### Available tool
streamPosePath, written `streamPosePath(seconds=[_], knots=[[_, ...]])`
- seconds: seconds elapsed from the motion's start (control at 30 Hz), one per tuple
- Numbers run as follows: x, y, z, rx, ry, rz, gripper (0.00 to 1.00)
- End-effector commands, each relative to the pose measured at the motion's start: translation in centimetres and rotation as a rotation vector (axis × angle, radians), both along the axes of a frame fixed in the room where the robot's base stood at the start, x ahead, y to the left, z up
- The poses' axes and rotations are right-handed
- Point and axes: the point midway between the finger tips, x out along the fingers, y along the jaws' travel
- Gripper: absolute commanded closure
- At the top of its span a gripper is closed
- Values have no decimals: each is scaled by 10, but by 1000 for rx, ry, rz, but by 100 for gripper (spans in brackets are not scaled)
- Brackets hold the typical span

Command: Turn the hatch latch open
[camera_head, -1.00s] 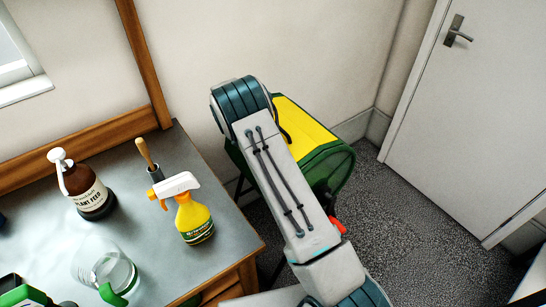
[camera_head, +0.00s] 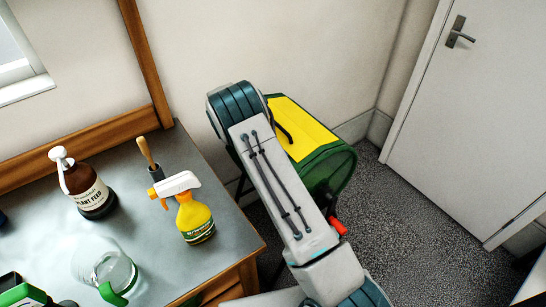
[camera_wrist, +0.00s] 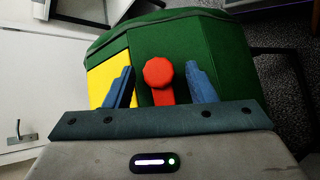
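The green drum-shaped bin (camera_head: 325,172) with a yellow panel (camera_head: 302,127) stands on the floor behind my arm; it also fills the wrist view (camera_wrist: 210,55). A red latch with a round knob (camera_wrist: 158,72) and a short red arm below it shows in the wrist view. My gripper (camera_wrist: 160,85) is open, its two blue fingers on either side of the red knob with gaps on both sides. Whether the fingers are at the knob's depth is hard to tell.
The bench (camera_head: 130,235) on the left holds a brown plant feed bottle (camera_head: 92,192), a yellow spray bottle (camera_head: 194,217), a wooden-handled tool (camera_head: 149,158) and a clear jug (camera_head: 103,268). A white door (camera_head: 480,110) is at the right. Speckled floor between is clear.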

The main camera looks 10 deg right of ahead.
Motion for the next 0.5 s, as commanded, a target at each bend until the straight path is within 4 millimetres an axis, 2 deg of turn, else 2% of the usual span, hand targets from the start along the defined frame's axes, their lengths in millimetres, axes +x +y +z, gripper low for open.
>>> streamPosePath(seconds=[0.27, 0.5], knots=[[2, 2, 2, 0, -3, 0, 50], [19, 24, 19, 0, -5, 1, 50]])
